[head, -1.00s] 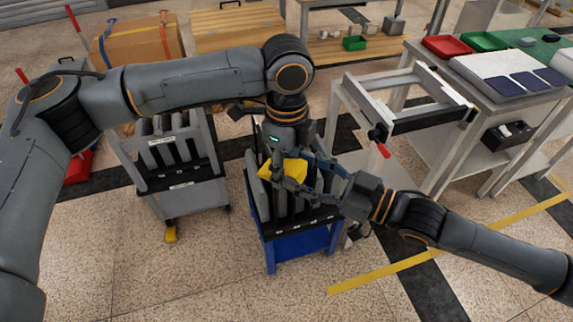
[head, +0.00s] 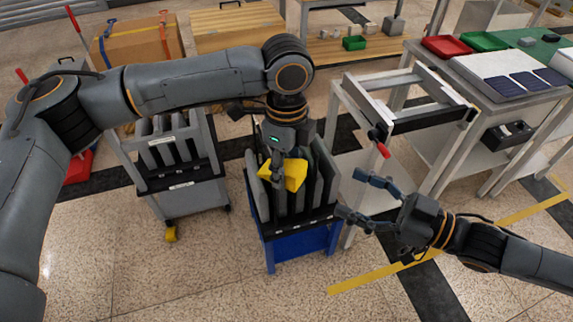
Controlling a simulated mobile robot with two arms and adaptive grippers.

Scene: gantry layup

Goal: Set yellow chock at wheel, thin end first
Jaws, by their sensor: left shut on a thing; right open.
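A yellow chock (head: 293,175) is held in my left gripper (head: 279,170), which is shut on it above the blue cart (head: 300,243). The chock hangs in front of the cart's grey upright panels, clear of the floor. My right gripper (head: 357,198) is open and empty, to the right of the blue cart. Another yellow chock (head: 170,234) lies on the floor at a wheel of the grey cart (head: 192,200) on the left.
A metal frame stand (head: 400,105) with a red-handled clamp (head: 379,143) stands right of the blue cart. A workbench (head: 500,90) holds trays and dark panels. Yellow floor tape (head: 380,274) runs in front. Floor between the carts and in front is clear.

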